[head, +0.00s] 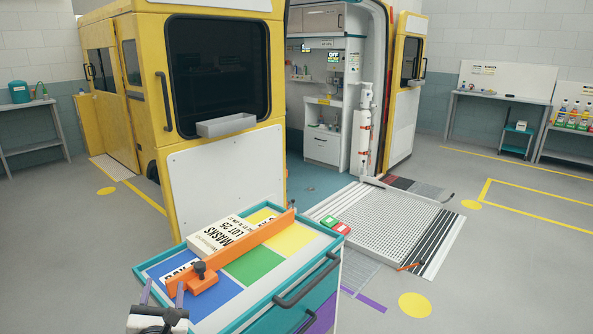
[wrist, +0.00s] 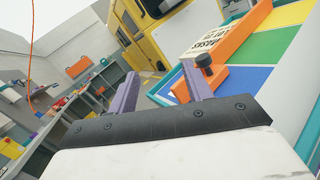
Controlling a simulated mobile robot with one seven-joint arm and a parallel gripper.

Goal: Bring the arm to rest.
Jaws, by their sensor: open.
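My gripper (head: 161,297) is at the lower left in the head view, beside the near left corner of a teal cart (head: 313,257). In the wrist view my gripper (wrist: 160,90) shows two purple fingers, spread apart with nothing between them. An orange bar (head: 235,249) with a dark knob lies across the cart top, and it also shows in the wrist view (wrist: 240,47). A white box marked MASKS LOT 26 (head: 222,234) lies behind the bar. My gripper seems apart from these things. The rest of my arm is mostly hidden.
The cart top has blue, green and yellow panels. A yellow ambulance (head: 150,60) stands behind, with a lowered ramp (head: 390,225) at right. Floor at far right is clear. Shelves (wrist: 75,110) stand left in the wrist view.

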